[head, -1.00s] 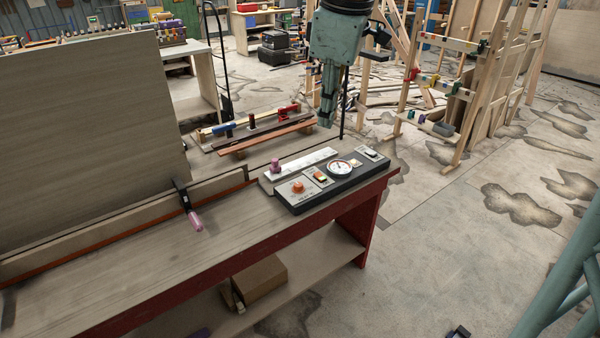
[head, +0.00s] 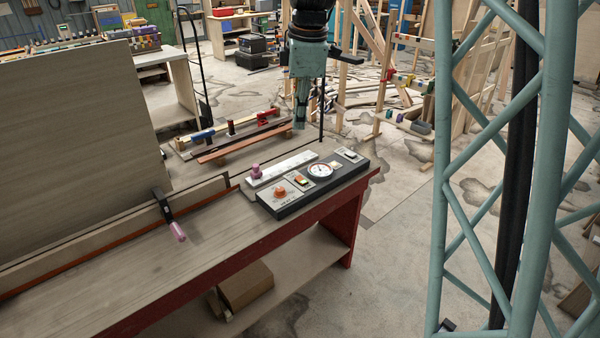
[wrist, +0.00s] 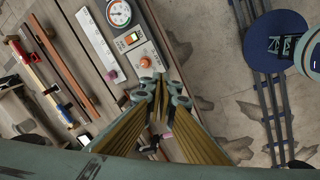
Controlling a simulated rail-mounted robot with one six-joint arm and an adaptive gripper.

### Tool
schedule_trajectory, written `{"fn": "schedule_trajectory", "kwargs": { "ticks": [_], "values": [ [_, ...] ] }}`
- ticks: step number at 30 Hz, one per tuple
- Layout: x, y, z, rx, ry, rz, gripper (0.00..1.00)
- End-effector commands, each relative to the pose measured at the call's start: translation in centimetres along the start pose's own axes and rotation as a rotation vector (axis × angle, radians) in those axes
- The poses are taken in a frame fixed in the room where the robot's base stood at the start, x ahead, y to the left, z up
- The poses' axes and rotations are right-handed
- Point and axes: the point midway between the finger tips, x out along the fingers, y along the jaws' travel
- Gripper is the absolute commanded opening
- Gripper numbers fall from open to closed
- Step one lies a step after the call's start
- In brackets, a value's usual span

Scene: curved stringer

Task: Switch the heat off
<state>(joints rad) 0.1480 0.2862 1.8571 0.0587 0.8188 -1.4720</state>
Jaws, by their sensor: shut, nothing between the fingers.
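A dark control box (head: 330,187) sits on the right end of the workbench. Its top carries an orange knob (head: 280,192), a small orange-and-green rocker switch (head: 301,181), a round white gauge (head: 320,170) and a pale switch (head: 349,155). The lettering is too small to read surely. My gripper (head: 299,126) points down, shut and empty, above and beyond the box in the head view. In the wrist view, the shut fingertips (wrist: 158,84) appear close below the orange knob (wrist: 145,62), apart from it as far as I can tell. The rocker switch (wrist: 132,38) and gauge (wrist: 119,12) also show.
A white strip with a pink knob (head: 256,172) lies beside the box. A clamp with a pink handle (head: 178,231) is on the bench (head: 130,262), by a large upright board (head: 80,130). Wooden frames (head: 400,110) stand behind.

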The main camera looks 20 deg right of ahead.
Motion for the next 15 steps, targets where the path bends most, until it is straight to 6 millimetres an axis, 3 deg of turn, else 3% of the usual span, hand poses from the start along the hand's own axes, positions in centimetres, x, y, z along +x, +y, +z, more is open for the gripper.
{"fn": "schedule_trajectory", "kwargs": {
  "ticks": [15],
  "values": [
    [5.9,5.6,1.1,-0.19,0.002,-0.025,0.0]
  ]
}}
